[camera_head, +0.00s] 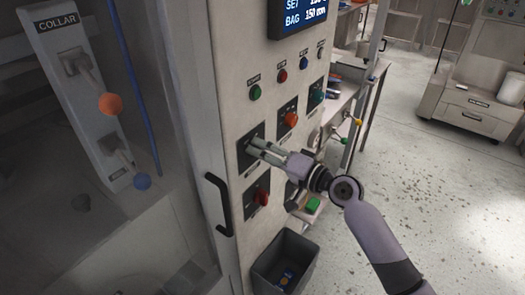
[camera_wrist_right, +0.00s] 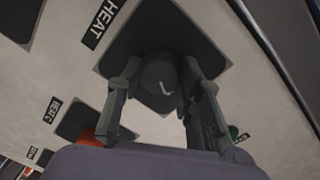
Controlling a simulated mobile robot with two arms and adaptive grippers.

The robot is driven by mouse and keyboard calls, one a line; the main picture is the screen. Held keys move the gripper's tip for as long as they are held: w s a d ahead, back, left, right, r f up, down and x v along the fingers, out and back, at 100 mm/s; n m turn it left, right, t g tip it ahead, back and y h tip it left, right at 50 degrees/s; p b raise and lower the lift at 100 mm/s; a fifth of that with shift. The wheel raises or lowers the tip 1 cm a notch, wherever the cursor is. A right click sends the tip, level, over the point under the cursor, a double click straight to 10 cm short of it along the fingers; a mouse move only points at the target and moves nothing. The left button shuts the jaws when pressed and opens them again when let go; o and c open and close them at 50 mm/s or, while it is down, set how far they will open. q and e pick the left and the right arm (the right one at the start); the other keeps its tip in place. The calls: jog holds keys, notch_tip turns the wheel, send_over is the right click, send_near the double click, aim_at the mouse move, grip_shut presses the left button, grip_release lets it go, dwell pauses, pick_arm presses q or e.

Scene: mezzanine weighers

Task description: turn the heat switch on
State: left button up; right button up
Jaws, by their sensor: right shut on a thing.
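The heat switch is a dark round knob (camera_wrist_right: 158,78) with a pale mark, on a black square plate under the label HEAT (camera_wrist_right: 103,20) in the right wrist view. In the head view its black plate (camera_head: 245,160) is on the front of the pale machine cabinet, and the knob is hidden by my fingers. My right gripper (camera_head: 256,148) reaches the plate from the right. In the right wrist view its two fingers (camera_wrist_right: 155,85) are on either side of the knob, shut on it. My left gripper is not in view.
Other knobs are close by: a red-orange one (camera_head: 290,119) at the upper right and a red one (camera_head: 262,198) below. A black door handle (camera_head: 221,204) is at the left. A grey bin (camera_head: 267,272) stands below. The floor at right is open.

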jog(key=shift+m, duration=0.3)
jog(key=o, duration=1.2)
jog(key=shift+c, duration=0.2)
jog(key=shift+d, duration=0.15)
jog(key=v, duration=1.1)
jog(key=shift+s+d, duration=0.25)
jog(key=shift+s, duration=0.1)
